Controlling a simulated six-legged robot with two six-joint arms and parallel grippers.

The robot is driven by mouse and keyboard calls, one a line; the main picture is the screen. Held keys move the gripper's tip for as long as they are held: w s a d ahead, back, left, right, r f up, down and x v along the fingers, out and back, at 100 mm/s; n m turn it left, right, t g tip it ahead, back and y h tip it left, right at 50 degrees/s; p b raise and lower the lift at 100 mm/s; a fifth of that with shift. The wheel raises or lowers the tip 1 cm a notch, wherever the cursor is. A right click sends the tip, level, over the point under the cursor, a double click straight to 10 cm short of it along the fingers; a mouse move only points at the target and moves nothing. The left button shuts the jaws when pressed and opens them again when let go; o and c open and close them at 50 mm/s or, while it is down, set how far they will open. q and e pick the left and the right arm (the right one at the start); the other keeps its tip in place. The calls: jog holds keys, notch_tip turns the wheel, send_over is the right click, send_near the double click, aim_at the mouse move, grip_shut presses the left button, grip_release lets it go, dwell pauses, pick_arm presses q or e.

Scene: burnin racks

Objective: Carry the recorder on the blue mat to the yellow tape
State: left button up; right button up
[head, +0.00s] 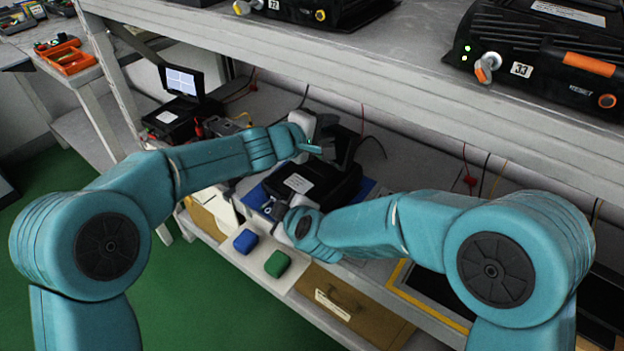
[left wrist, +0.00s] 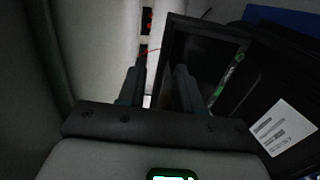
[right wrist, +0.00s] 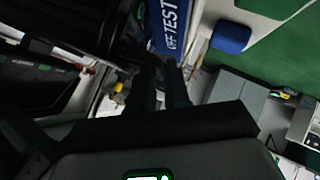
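The recorder (head: 298,184) is a black case with a white label and a raised part at its back. It sits on the blue mat (head: 256,196) on the lower shelf. My left gripper (head: 318,149) is at the raised part. In the left wrist view its fingers (left wrist: 158,88) stand apart, with the edge of a dark frame between or just beyond them. My right gripper (head: 284,209) is at the recorder's near left side. In the right wrist view its fingers (right wrist: 160,88) are close together; whether they hold anything is unclear. Yellow tape (head: 436,306) borders a dark area at the right.
An upper shelf (head: 400,75) with black units overhangs the back. A blue block (head: 246,241) and a green block (head: 277,264) lie on the front ledge. A case with a lit screen (head: 182,82) stands at the left. Cables hang behind. My right arm spans the space before the tape.

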pick_arm(q)
jog(key=shift+s+r, duration=0.1)
jog(key=c, duration=0.4)
pick_arm(e)
grip_shut()
pick_arm(q)
grip_shut()
dwell(0.6)
